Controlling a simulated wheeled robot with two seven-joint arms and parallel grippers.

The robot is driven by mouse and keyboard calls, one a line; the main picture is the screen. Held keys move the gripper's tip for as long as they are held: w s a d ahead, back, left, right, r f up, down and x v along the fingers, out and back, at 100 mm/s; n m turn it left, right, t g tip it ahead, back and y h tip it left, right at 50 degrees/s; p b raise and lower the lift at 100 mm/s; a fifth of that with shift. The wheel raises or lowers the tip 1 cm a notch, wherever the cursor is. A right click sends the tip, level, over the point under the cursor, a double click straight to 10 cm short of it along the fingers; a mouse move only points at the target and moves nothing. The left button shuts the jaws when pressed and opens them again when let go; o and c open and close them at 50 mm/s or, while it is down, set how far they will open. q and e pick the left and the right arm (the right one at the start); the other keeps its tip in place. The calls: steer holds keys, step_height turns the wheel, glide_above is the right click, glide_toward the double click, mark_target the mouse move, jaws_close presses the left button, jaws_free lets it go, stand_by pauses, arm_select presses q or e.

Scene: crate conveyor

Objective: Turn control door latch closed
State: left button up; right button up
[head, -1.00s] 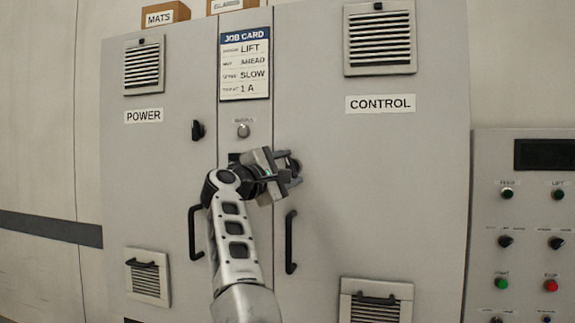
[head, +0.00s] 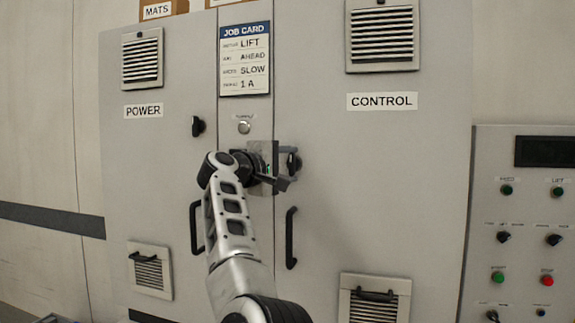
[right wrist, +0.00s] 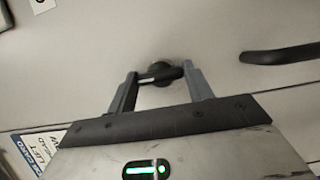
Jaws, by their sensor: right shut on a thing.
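The control door latch (head: 294,161) is a small black knob on the grey control door (head: 345,215), near its left edge. It also shows in the right wrist view (right wrist: 160,72), with its short bar running across the gap between my fingers. My right gripper (head: 289,168) is at the latch, one finger above it and one below. In the right wrist view my right gripper (right wrist: 162,88) is shut on the latch, with a finger at each end of the bar. In the head view the fingers partly hide the latch. My left gripper is not in view.
The black control door handle (head: 291,238) hangs just below my right gripper. The power door (head: 155,190) has its own black latch (head: 198,126) and handle (head: 196,229). A job card (head: 244,60) is above. A button panel (head: 525,225) stands at the right.

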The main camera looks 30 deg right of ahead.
steer(key=o, duration=1)
arm_select(q)
steer(key=b, duration=0.2)
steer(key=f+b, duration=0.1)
steer(key=b, duration=0.1)
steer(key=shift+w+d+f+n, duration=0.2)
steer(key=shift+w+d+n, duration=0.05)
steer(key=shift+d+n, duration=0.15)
arm_select(e)
steer(key=v, duration=1.6)
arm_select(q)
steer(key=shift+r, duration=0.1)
arm_select(e)
steer(key=shift+r, duration=0.2)
